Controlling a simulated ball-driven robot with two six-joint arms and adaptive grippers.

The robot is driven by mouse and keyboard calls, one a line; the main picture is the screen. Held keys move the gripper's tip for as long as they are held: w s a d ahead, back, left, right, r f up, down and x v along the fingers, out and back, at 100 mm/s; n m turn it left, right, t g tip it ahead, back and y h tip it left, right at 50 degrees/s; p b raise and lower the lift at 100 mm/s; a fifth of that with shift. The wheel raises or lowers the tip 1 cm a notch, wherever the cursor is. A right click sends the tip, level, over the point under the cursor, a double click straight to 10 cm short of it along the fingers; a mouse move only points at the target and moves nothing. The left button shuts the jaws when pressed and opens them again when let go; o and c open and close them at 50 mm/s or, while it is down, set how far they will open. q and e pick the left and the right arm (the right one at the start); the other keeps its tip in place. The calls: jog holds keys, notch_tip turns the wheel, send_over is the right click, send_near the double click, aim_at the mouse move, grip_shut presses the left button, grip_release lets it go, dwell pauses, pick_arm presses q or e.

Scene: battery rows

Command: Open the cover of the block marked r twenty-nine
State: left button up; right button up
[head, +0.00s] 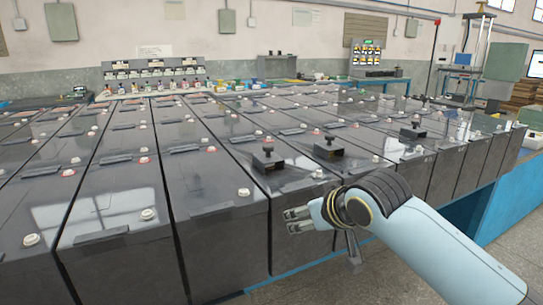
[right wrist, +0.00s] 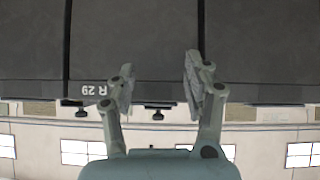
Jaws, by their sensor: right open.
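The block marked R 29 (right wrist: 135,50) shows its dark front face in the right wrist view, where the picture is upside down. Its white label (right wrist: 92,90) is near the top edge. My right gripper (right wrist: 158,88) is open and empty, with its two fingers spread in front of that block's upper edge. In the head view my right gripper (head: 298,220) is at the front of the block row, beside a dark block front. No label is readable there, so I cannot tell the marked block for certain. My left gripper is not in view.
Rows of dark blocks with white caps fill the bench. Black knobbed fittings stand up from some tops, one at the left (head: 267,158), one in the middle (head: 328,149) and one at the right (head: 413,130). A blue bench side (head: 500,192) and open floor lie at the right.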

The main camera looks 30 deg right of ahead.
aim_at(269, 146)
jog(key=w+d+r+t, duration=0.1)
jog(key=w+r+t, duration=0.1)
jog(key=w+r, duration=0.35)
jog(key=w+r+t, duration=0.1)
jog(key=w+r, duration=0.1)
jog(key=r, duration=0.6)
jog(key=x, duration=0.9)
jog(key=shift+w+f, duration=0.1)
jog(key=shift+w, duration=0.15)
jog(key=shift+w+d+f, duration=0.1)
jog(key=shift+w+f, duration=0.15)
jog(key=shift+w, duration=0.3)
grip_shut()
